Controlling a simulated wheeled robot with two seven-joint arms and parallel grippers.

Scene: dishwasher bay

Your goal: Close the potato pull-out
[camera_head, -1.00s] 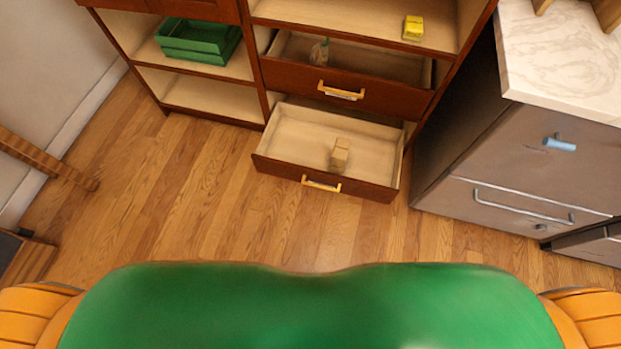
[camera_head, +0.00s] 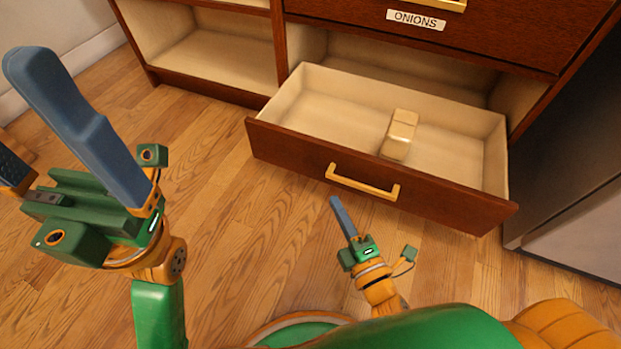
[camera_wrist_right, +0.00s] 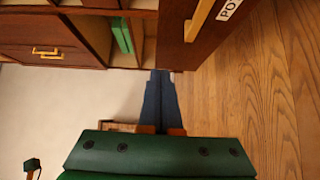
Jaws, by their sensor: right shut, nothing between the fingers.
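The potato pull-out (camera_head: 300,152) is the low drawer with a dark red-brown front and a yellow handle (camera_head: 362,182). It stands open, with a tan block (camera_head: 400,135) inside. In the right wrist view its front (camera_wrist_right: 200,50) is close by at the top, with a label starting "PO". My right gripper (camera_head: 337,205) is shut and empty, its blue fingertips just in front of the drawer front, below the handle in the picture. I cannot tell whether they touch. It also shows in the wrist view (camera_wrist_right: 161,75). My left gripper (camera_head: 25,110) is open and empty at the left, away from the drawer.
A drawer front labelled ONIONS (camera_head: 416,20) is above the pull-out. Open shelving (camera_head: 215,65) is to its left. A grey appliance (camera_head: 580,210) stands close at the right. Wood floor (camera_head: 225,200) is clear in front of and left of the drawer.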

